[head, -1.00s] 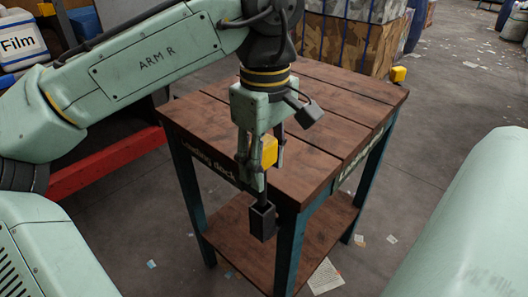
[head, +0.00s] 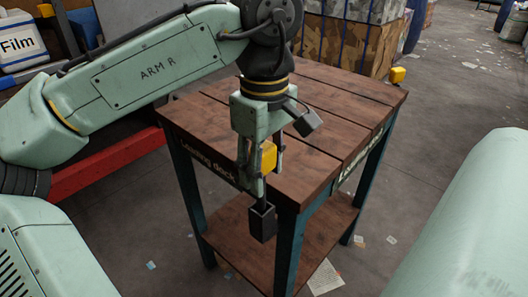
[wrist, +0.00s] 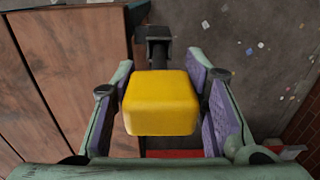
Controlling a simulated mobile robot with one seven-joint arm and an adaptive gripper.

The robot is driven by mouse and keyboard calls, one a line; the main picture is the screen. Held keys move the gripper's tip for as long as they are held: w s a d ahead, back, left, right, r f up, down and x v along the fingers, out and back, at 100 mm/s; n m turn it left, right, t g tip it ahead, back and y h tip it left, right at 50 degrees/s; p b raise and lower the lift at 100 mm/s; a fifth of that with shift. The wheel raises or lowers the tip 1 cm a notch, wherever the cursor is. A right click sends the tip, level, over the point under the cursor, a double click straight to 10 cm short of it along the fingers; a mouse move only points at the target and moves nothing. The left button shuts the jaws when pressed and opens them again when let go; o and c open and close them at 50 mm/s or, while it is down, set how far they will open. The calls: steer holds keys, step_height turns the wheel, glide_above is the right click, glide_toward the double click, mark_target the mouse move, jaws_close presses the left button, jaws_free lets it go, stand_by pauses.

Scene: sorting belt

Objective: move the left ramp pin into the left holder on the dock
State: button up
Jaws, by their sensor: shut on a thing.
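The left ramp pin has a yellow block head (head: 267,157) and a dark shaft. My gripper (head: 262,160) is shut on the yellow head, which also shows between the purple finger pads in the wrist view (wrist: 160,103). The left holder (head: 262,224) is a dark square socket at the near corner of the wooden dock (head: 310,150); it shows beyond the head in the wrist view (wrist: 158,32). The shaft points down to the holder's mouth and overlaps it in the head view. I cannot tell how deep its tip sits.
Another yellow block (head: 397,75) is at the dock's far right corner. The dock top is bare, with a lower shelf (head: 320,240) below. A red beam (head: 110,163) runs behind on the left. Paper scraps lie on the floor.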

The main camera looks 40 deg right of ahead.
mark_target(264, 145)
steer(key=shift+f+b, duration=1.8)
steer(key=shift+f, duration=1.95)
steer(key=o, duration=1.5)
steer(key=shift+r, duration=0.15)
step_height(264, 145, up, 12)
steer(key=shift+f, duration=0.1)
steer(key=shift+d, duration=0.1)
